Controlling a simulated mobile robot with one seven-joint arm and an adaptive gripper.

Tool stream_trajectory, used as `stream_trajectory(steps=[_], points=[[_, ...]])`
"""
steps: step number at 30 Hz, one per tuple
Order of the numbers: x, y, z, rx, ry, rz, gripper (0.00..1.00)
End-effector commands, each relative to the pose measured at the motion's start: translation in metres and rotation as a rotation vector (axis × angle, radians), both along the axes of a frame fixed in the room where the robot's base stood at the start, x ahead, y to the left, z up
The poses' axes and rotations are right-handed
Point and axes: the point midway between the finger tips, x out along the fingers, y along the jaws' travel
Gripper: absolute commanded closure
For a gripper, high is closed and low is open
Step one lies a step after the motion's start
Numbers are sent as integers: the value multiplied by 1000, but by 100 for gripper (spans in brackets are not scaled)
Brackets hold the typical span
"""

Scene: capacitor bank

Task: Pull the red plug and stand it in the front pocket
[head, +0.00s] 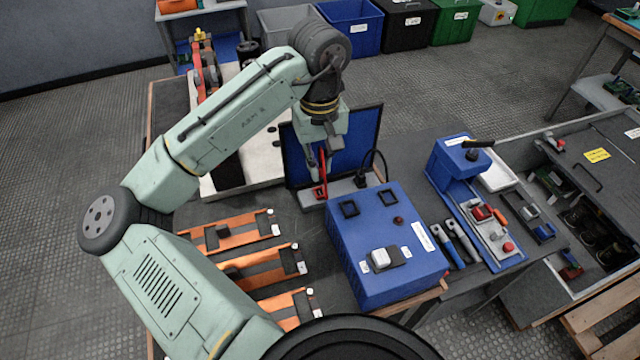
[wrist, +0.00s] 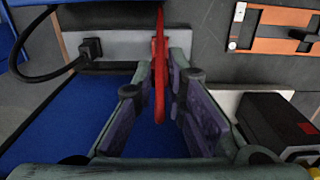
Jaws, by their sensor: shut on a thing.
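The red plug (head: 320,191) with its upright red cable is at the left end of a grey socket strip (head: 345,188). My gripper (head: 318,172) is directly above it, pointing down. In the wrist view my gripper (wrist: 164,78) has its fingers closed in on both sides of the red plug (wrist: 160,60). The fingers hide part of the plug, and I cannot tell whether its pins are seated. A blue box (head: 385,265) has two black-rimmed square pockets on top, one at left (head: 349,209) and one at right (head: 388,199); both look empty.
A black plug (head: 361,180) with a looping black cable sits at the strip's right, close to my gripper. A blue upright panel (head: 355,145) stands behind the strip. Orange racks (head: 235,235) lie left of the box. A blue tool stand (head: 455,180) is at right.

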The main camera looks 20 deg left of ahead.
Motion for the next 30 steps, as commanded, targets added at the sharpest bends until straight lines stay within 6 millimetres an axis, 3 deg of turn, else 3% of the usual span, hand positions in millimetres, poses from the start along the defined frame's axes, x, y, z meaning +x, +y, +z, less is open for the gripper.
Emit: stream_trajectory(steps=[14, 30], points=[[0, -1, 24, -1, 0, -1, 100], [-6, -7, 25, 0, 0, -2, 100]])
